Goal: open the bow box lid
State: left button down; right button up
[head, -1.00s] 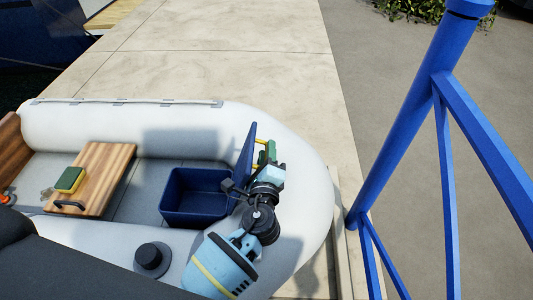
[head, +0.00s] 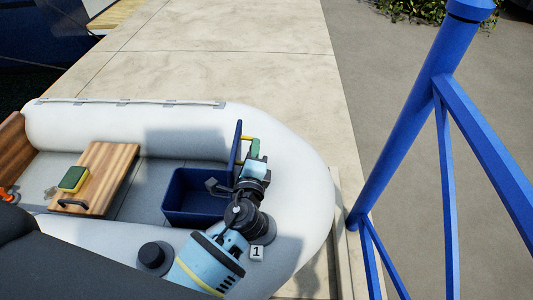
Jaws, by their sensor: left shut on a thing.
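The bow box (head: 196,218) is a dark blue open-topped bin in the bow of the white inflatable boat, and its inside shows. Its blue lid (head: 238,145) stands up at the box's right side, seen nearly edge-on. A yellow handle (head: 246,138) sticks out from the lid's right face. My left gripper (head: 253,146) is at this handle, to the right of the lid, and is shut on it. The fingertips are small and partly hidden by the wrist. My right gripper is not in view.
A wooden seat (head: 111,170) with a green and yellow sponge (head: 74,179) lies left of the box. A black round fitting (head: 152,257) sits on the near tube. A blue post frame (head: 410,120) stands at the right.

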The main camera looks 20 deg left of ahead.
aim_at(240, 163)
pick_arm(q)
jog(key=a, duration=0.1)
jog(key=a+n, duration=0.1)
jog(key=a+r, duration=0.1)
jog(key=shift+s+n, duration=0.25)
jog(key=shift+n, duration=0.15)
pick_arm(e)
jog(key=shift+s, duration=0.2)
pick_arm(q)
jog(key=c, duration=1.5)
grip_release()
jog(key=shift+d, duration=0.1)
jog(key=b+v, duration=0.1)
jog(key=v, duration=0.6)
jog(key=shift+s, duration=0.45)
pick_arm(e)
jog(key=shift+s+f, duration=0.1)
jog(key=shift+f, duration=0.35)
pick_arm(q)
jog(key=shift+s+d, duration=0.1)
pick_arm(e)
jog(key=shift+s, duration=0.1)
